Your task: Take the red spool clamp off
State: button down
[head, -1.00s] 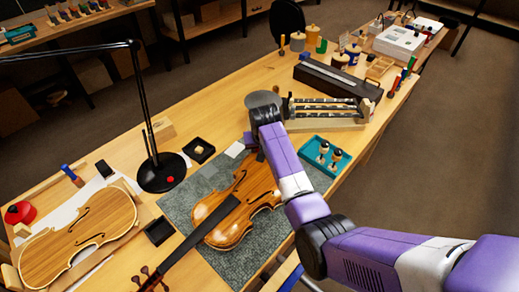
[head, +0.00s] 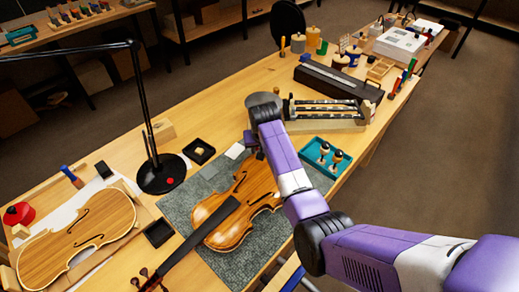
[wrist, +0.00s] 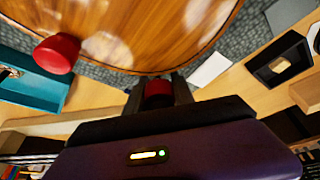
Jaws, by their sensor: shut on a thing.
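The violin body (head: 240,205) lies on a grey mat in the head view, with my wrist over its far end. In the wrist view its striped brown top (wrist: 130,30) fills the upper part. My gripper (wrist: 158,86) is shut on a red spool clamp (wrist: 158,92) at the edge of the violin. Only part of that clamp shows between the dark fingers, and I cannot tell whether it still touches the wood. A second red spool clamp (wrist: 57,53) sits at the violin's edge, left in the wrist view. My arm hides both clamps in the head view.
A teal tray (head: 340,170) with two small pieces stands right of my arm. Small black trays (head: 199,150) and a black lamp base (head: 162,173) stand to the left. A rack of dark bars (head: 325,110) stands behind. A second violin plate (head: 75,240) lies at lower left.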

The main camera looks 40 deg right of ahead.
jog(key=shift+w+d, duration=0.1)
jog(key=shift+w, duration=0.1)
dwell(0.4)
jog(key=shift+w+d+b, duration=0.6)
jog(key=shift+w+b, duration=0.2)
jog(key=shift+b, duration=0.1)
notch_tip(320, 180, up, 7)
jog(key=p, duration=0.6)
jog(key=shift+p, duration=0.3)
